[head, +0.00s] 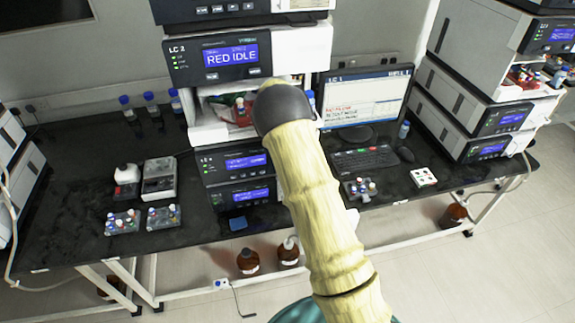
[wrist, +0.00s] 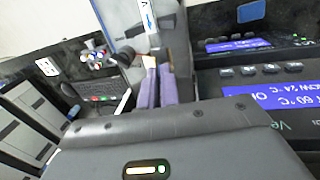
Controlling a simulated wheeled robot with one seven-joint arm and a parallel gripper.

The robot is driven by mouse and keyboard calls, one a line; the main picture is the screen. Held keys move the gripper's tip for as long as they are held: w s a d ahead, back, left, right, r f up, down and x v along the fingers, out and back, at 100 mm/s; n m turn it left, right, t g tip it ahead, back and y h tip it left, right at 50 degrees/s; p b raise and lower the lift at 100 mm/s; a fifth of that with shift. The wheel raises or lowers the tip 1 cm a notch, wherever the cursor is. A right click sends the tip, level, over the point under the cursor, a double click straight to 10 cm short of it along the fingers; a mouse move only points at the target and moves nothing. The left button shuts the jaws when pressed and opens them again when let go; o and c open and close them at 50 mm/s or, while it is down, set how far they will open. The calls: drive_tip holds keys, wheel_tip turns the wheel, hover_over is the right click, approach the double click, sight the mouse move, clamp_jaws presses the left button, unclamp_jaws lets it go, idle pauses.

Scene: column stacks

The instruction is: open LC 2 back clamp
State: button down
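The LC 2 stack stands at the centre of the head view, its LC 2 display module (head: 231,58) reading RED IDLE. Below that module is an open bay (head: 222,107) with small coloured items inside, partly covered by my arm. My gripper is hidden behind the arm in the head view. In the wrist view the two purple fingers of my gripper (wrist: 158,86) are close together at the centre. A white strip with a blue mark (wrist: 148,18) shows just beyond the fingertips; I cannot tell whether they touch it. I cannot make out the back clamp.
The LC 1 monitor (head: 364,97) and keyboard (head: 365,160) are right of the stack. Another instrument stack (head: 470,104) stands farther right. Vial racks (head: 122,222) and blue-capped bottles (head: 152,106) are on the left bench. In the wrist view, lit instrument panels (wrist: 262,97) are close on the right.

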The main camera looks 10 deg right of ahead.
drive_tip(key=d+y, duration=0.1)
drive_tip(key=d+y+b, duration=0.1)
drive_tip(key=y, duration=0.1)
drive_tip(key=shift+f+b, duration=0.1)
drive_tip(key=shift+b, duration=0.2)
drive_tip(key=y, duration=0.1)
drive_tip(key=d+y+b, duration=0.1)
drive_tip(key=shift+d+f+y, duration=0.15)
drive_tip(key=shift+f+y, duration=0.05)
drive_tip(key=shift+y, duration=0.2)
drive_tip(key=y+b, duration=0.1)
drive_tip(key=d+f+y+b, duration=0.1)
drive_tip(key=y, duration=0.1)
drive_tip(key=shift+d, duration=0.25)
drive_tip(key=shift+d+f+y+b, duration=0.2)
drive_tip(key=shift+y+b, duration=0.3)
drive_tip(key=shift+y, duration=0.6)
drive_tip(key=shift+r, duration=0.1)
drive_tip(key=c, duration=1.6)
unclamp_jaws()
drive_tip(key=shift+d, duration=0.1)
drive_tip(key=shift+s, duration=0.15)
